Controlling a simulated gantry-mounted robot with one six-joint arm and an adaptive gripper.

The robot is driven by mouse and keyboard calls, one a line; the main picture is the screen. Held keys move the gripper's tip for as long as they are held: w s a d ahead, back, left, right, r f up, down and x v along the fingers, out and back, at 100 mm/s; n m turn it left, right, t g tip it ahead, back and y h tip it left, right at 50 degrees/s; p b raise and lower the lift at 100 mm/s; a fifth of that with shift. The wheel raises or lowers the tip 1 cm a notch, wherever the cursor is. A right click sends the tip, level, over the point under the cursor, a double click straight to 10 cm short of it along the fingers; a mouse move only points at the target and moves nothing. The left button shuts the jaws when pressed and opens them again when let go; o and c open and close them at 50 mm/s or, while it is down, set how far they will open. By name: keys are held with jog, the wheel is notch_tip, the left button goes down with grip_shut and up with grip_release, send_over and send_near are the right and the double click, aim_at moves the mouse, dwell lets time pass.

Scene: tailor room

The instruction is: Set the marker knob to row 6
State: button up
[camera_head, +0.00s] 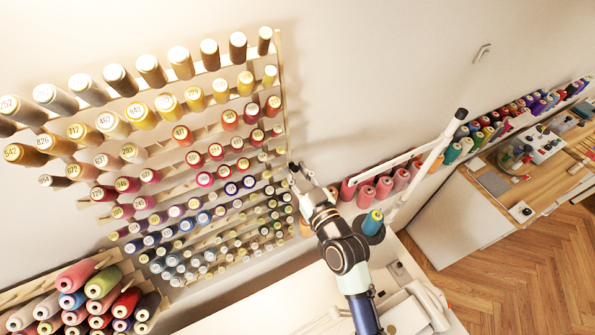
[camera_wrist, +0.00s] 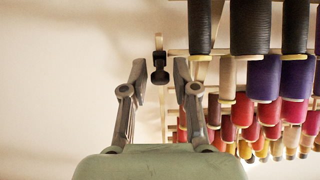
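The marker knob (camera_wrist: 159,70) is small and black and sits on a slim pale upright post (camera_wrist: 164,122) in the wrist view. My gripper (camera_wrist: 160,80) is open, and the knob shows between its two fingertips. I cannot tell whether either fingertip touches it. In the head view my gripper (camera_head: 296,170) is at the right edge of the thread rack, by its right upright (camera_head: 281,80). The knob is too small there to make out clearly beside the fingers. No row numbers are readable along the post, so I cannot tell which row the knob is at.
The rack's rows of numbered spools (camera_head: 152,70) lie close to the left of my gripper. Pink cones (camera_head: 383,187) and a blue cone (camera_head: 372,222) stand to its right. A white stand (camera_head: 428,165) rises beyond them. The wall above my gripper is bare.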

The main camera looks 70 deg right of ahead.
jog(key=shift+r, duration=0.15)
jog(key=v, duration=1.2)
jog(key=shift+w, duration=0.1)
jog(key=w+a+r+n+t+y+p, duration=0.2)
jog(key=w+a+r+n+y+p, duration=0.5)
jog(key=w+a, duration=0.7)
jog(key=w+a+r+g+y+p, duration=0.1)
jog(key=a+r, duration=0.3)
jog(key=a, duration=0.5)
jog(key=w+a+r+n+g+y+p, duration=0.1)
jog(key=a+r+y, duration=0.3)
jog(key=a, duration=0.4)
jog(key=shift+w+a+r, duration=0.2)
jog(key=shift+w+a, duration=0.15)
jog(key=shift+w, duration=0.4)
